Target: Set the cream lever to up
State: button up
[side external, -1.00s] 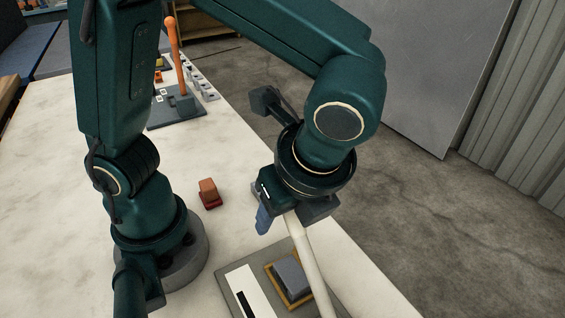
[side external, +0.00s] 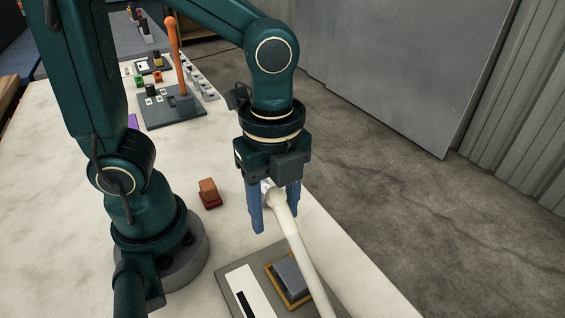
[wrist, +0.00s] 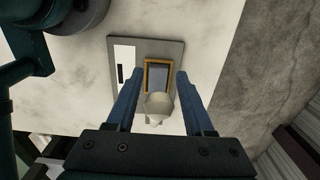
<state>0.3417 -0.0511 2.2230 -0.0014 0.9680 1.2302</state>
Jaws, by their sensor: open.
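The cream lever (side external: 300,247) is a long pale rod with a rounded end. In the side external view it leans from the lower right up to the left, and its tip lies between my gripper's blue fingers. My gripper (side external: 275,222) points down and is open, with one finger on each side of the lever's upper end. In the wrist view the lever's rounded end (wrist: 159,104) shows between the fingertips of my gripper (wrist: 160,78). I cannot tell whether either finger touches it. The lever's grey base plate (wrist: 175,50) is on the table; the pivot is hidden.
The plate carries a white slotted panel (side external: 249,293) and a grey block in a yellow frame (side external: 290,279). A red-orange switch (side external: 209,193) sits nearby. An orange lever (side external: 176,55) stands farther back. The table's right edge drops to the floor.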

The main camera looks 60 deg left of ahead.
jog(key=a+r+h, duration=0.2)
jog(key=a+r, duration=0.6)
jog(key=shift+s+a+r+h, duration=0.2)
jog(key=shift+a+r+h, duration=0.1)
jog(key=shift+a+r, duration=0.05)
dwell(2.3)
